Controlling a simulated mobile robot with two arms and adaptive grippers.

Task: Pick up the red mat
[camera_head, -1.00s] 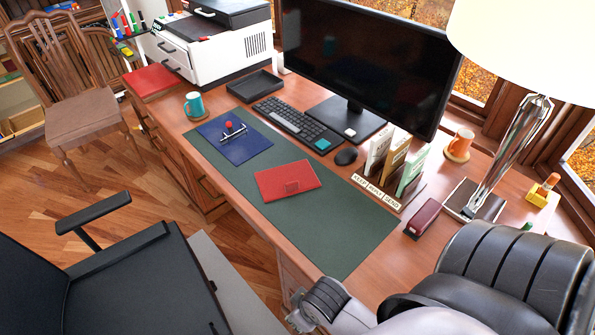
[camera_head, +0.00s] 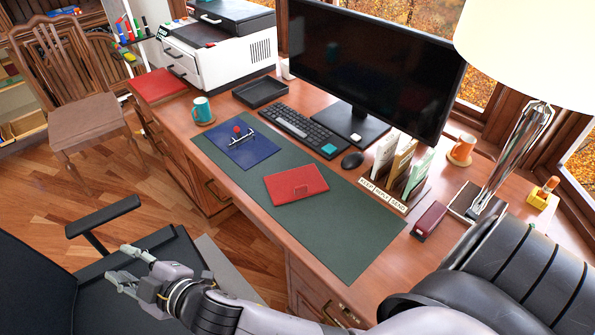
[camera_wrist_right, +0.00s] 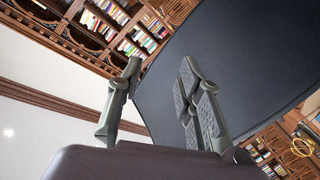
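A flat red mat (camera_head: 158,85) lies on the far left end of the wooden desk, beside the printer. A second flat red piece, a folder or pouch with a small tab (camera_head: 296,183), lies on the green desk pad (camera_head: 345,235). My right gripper (camera_head: 117,263) is over the black chair at the lower left, in front of the desk, well apart from both red things. Its fingers are spread and empty; the right wrist view shows them apart too (camera_wrist_right: 160,80). My left gripper is not in view.
A black office chair (camera_head: 104,215) with an armrest stands at the lower left. The desk holds a white printer (camera_head: 225,55), a teal mug (camera_head: 202,110), a blue folder (camera_head: 239,147), a keyboard (camera_head: 298,126) and a monitor (camera_head: 375,75). A wooden chair (camera_head: 92,120) stands beyond.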

